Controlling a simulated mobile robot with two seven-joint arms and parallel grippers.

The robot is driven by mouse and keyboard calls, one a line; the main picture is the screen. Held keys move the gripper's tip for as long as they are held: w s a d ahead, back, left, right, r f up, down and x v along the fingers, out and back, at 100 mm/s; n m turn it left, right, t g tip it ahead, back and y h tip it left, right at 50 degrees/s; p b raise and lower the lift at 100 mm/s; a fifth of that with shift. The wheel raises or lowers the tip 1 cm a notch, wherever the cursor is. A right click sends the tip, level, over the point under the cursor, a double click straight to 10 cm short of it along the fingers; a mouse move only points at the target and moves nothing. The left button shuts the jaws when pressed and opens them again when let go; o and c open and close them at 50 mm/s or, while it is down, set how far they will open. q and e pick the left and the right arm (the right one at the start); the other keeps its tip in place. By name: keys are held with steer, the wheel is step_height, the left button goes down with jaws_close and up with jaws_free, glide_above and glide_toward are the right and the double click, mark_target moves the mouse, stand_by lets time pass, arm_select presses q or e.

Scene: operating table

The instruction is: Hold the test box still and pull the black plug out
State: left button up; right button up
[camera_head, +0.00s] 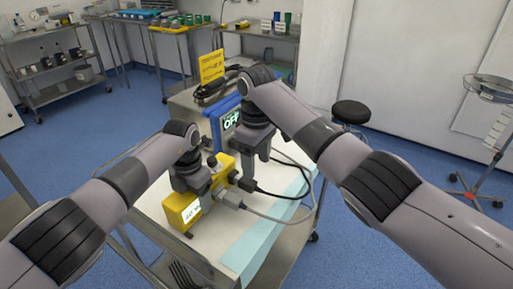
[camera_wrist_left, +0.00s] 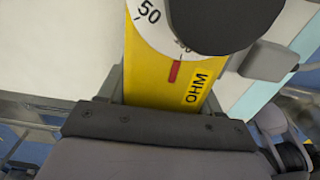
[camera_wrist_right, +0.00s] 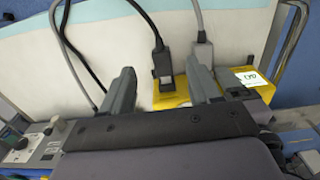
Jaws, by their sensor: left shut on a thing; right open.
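My left gripper (camera_head: 190,180) is shut on the box, one finger on each side. The black plug (camera_head: 246,184) sits at the box's side beside a grey plug (camera_head: 232,200). In the right wrist view, the black plug (camera_wrist_right: 162,66) shows between my right gripper's spread fingers (camera_wrist_right: 160,82), with the grey plug (camera_wrist_right: 203,54) near the right finger. My right gripper (camera_head: 256,155) is open and holds nothing.
A blue-framed device (camera_head: 230,121) reading OFF stands behind the box. A yellow sign (camera_head: 211,66) and coiled black cable lie behind it. A black stool (camera_head: 350,112) stands beyond.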

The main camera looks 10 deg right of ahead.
mark_target(256, 187)
step_height(256, 187, down, 8)
stand_by(0.4)
steer(key=c, duration=1.1)
steer(key=shift+o, duration=1.1)
steer(key=shift+r, duration=0.1)
jaws_close()
